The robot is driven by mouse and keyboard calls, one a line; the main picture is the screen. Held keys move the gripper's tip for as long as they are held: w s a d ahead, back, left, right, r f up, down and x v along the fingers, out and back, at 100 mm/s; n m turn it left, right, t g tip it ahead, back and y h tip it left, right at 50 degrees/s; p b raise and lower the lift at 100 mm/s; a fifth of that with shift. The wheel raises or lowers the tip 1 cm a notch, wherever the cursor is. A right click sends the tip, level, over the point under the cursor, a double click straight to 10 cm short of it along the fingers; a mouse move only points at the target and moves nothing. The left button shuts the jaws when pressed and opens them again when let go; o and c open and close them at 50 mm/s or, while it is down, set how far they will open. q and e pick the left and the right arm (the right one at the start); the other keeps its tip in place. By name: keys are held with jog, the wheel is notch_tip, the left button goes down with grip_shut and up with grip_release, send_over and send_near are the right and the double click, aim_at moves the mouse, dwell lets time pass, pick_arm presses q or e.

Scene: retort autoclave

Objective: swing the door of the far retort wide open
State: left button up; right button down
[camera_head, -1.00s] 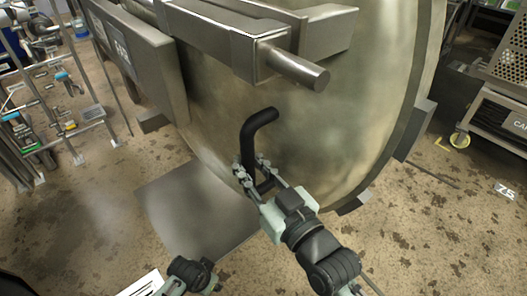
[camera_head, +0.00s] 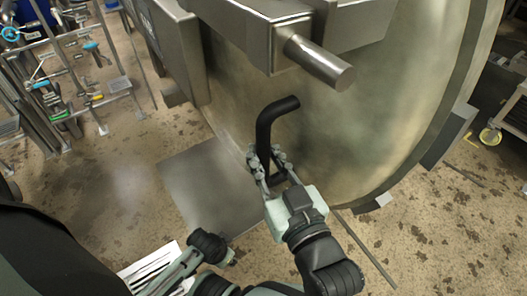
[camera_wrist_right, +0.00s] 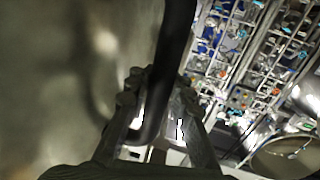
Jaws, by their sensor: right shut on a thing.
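The far retort's door (camera_head: 350,110) is a large round, dull metal disc filling the upper right of the head view. A black bent handle (camera_head: 265,128) stands out from its lower face. My right gripper (camera_head: 267,165) is shut on this handle's lower part, with one finger on each side. In the right wrist view the black handle (camera_wrist_right: 177,40) runs down between the fingers (camera_wrist_right: 157,95), with the door face at left.
A thick metal bar with a round stub (camera_head: 320,62) juts out above the handle. A grey plate (camera_head: 205,190) lies on the stained floor below the door. Racks with pipes and valves (camera_head: 85,70) stand at left. A wheeled cart (camera_head: 505,125) is at the right edge.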

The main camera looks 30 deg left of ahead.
jog(key=shift+s+f, duration=0.25)
jog(key=shift+f, duration=0.2)
jog(key=c, duration=1.7)
grip_release()
jog(key=shift+c, duration=0.2)
jog(key=o, duration=0.4)
jog(key=shift+d+r, duration=0.1)
jog(key=shift+r, duration=0.25)
jog(key=v, duration=1.2)
jog(key=shift+w, duration=0.1)
